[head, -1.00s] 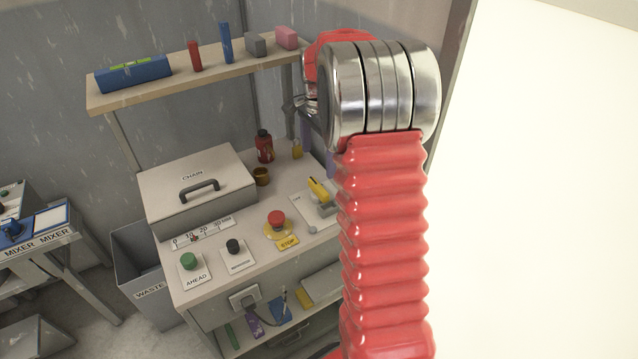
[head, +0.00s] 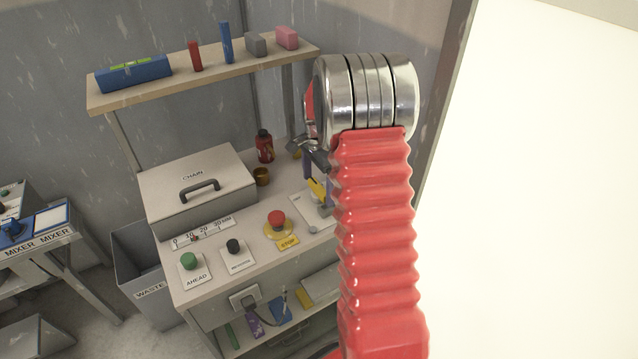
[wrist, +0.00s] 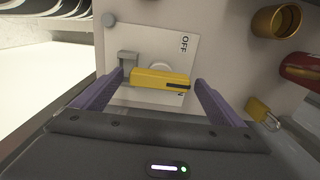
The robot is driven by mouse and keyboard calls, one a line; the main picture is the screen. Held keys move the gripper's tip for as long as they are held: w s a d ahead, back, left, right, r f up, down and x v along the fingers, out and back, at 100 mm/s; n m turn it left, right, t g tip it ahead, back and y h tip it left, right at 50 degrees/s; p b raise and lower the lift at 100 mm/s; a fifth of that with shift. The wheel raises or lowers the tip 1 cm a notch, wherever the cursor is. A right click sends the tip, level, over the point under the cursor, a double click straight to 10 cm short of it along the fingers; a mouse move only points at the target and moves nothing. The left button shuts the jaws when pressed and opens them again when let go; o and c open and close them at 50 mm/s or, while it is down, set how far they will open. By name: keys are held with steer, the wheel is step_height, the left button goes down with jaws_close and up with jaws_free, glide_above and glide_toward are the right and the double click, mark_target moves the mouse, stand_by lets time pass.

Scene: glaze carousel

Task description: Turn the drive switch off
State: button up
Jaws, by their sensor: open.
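The drive switch has a yellow handle (wrist: 150,80) on a pale plate (wrist: 128,38), with OFF printed at the upper right and another label mostly hidden at the lower right. In the wrist view the handle lies crosswise, with a grey bracket (wrist: 127,59) by its left end. My gripper (wrist: 159,79) is open, its purple fingers on either side of the handle, with no clear sign of contact. In the head view the yellow handle (head: 316,188) is partly hidden by my arm, beside the plate (head: 312,212).
A red stop button (head: 277,219), a black button (head: 234,246) and a green button (head: 189,261) are on the bench left of the switch. A brass cup (wrist: 276,20), red bottle (wrist: 302,68) and yellow padlock (wrist: 262,113) are near my right finger. A shelf (head: 215,73) hangs above.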

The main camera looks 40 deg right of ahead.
steer(key=shift+c, duration=0.7)
steer(key=c, duration=0.9)
steer(key=shift+n, duration=0.5)
steer(key=n, duration=0.3)
steer(key=shift+n, duration=0.3)
steer(key=n, duration=0.4)
steer(key=shift+n, duration=0.3)
steer(key=n, duration=0.8)
steer(key=shift+n, duration=0.3)
